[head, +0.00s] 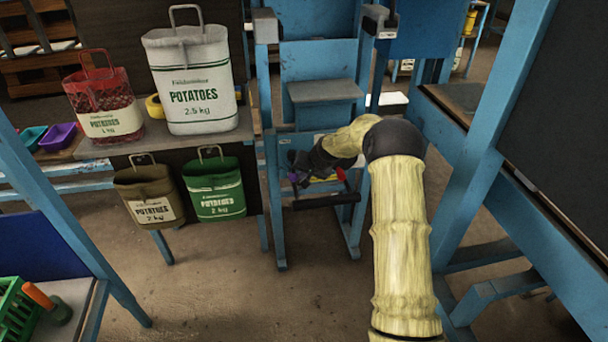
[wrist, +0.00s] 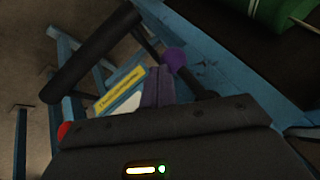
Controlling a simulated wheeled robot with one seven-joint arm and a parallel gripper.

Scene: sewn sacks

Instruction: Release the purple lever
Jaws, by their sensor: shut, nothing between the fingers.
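The purple lever's round knob (wrist: 175,57) shows in the wrist view, just beyond the fingertips of my gripper (wrist: 158,74). The purple-grey fingers are shut with nothing between them. I cannot tell whether they touch the knob. In the head view my gripper (head: 300,176) is at the front of the blue machine (head: 318,78), and the purple knob is mostly hidden there by the gripper and wrist.
A black padded bar (head: 326,201) crosses the machine front. A red knob (head: 341,173) and a yellow label (wrist: 122,90) are close by. Potato sacks, including a white one (head: 190,80) and a green one (head: 214,190), are at the left. Blue frames flank my arm at right.

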